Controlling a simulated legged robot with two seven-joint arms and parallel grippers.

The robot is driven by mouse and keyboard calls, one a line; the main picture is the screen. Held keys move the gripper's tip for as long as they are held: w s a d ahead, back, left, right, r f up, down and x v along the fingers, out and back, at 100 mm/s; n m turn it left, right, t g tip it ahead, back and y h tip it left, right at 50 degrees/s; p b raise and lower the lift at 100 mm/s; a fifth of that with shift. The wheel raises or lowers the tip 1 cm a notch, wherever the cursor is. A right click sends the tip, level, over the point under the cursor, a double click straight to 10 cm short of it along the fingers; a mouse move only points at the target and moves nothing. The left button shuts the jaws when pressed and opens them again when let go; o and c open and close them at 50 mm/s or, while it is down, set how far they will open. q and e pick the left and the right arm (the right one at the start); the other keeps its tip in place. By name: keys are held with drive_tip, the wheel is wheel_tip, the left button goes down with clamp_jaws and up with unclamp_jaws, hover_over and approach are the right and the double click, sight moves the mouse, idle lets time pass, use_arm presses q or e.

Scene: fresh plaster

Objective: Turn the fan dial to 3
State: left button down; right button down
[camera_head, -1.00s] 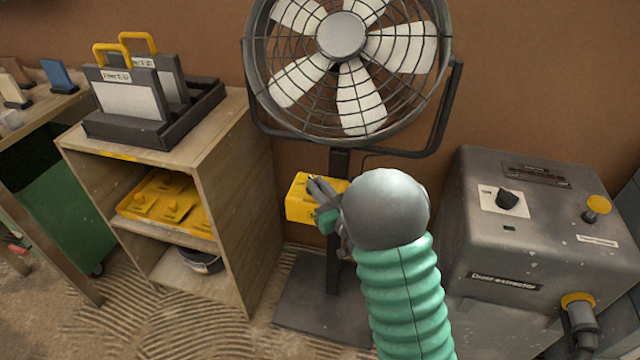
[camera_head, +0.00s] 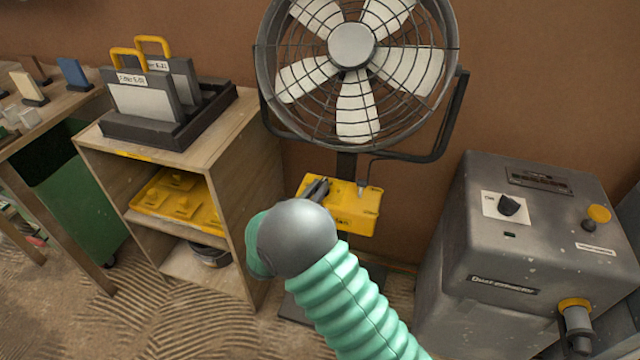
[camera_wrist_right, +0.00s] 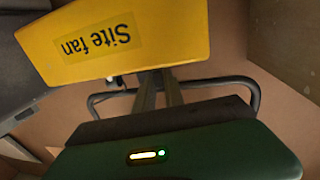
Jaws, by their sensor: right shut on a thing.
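The yellow fan control box (camera_head: 350,222) sits on the fan's stand, below the fan (camera_head: 352,75). In the right wrist view its yellow face (camera_wrist_right: 120,40) reads "Site fan" upside down. My right gripper (camera_head: 317,188) is at the left part of the box's top, its dark fingers shut on the fan dial. The fingers and wrist hide the dial, so its setting cannot be read. My left gripper is not in view.
A grey dust extractor (camera_head: 535,240) with its own black dial (camera_head: 509,205) stands at right. A wooden shelf (camera_head: 240,170) at left carries a dark tray (camera_head: 200,125) of panels and holds a yellow tray (camera_head: 170,200). Floor shows between shelf and extractor.

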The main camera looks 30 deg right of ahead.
drive_tip(key=m+g+h, duration=0.1)
drive_tip(key=g, duration=0.1)
drive_tip(key=m+g+p, duration=0.1)
drive_tip(key=g, duration=0.1)
drive_tip(key=shift+w+a+m+h, duration=0.15)
drive_tip(key=shift+w+m+h, duration=0.2)
drive_tip(key=shift+m+h, duration=0.05)
drive_tip(key=m+g, duration=0.1)
drive_tip(key=g, duration=0.1)
drive_tip(key=shift+w+f+m+g, duration=0.1)
drive_tip(key=shift+w+m+g, duration=0.05)
drive_tip(key=shift+m+g, duration=0.25)
drive_tip(key=m+g, duration=0.1)
drive_tip(key=g+b, duration=0.1)
drive_tip(key=m+g+b, duration=0.1)
drive_tip(key=g, duration=0.1)
drive_tip(key=shift+w+m+h, duration=0.3)
drive_tip(key=shift+m+g+b, duration=0.4)
drive_tip(key=shift+g+b, duration=0.05)
drive_tip(key=shift+g, duration=0.25)
drive_tip(key=shift+w+r+g, duration=0.15)
drive_tip(key=shift+r+g, duration=0.15)
drive_tip(key=c, duration=1.4)
unclamp_jaws()
drive_tip(key=shift+f, duration=0.1)
drive_tip(key=shift+c, duration=0.2)
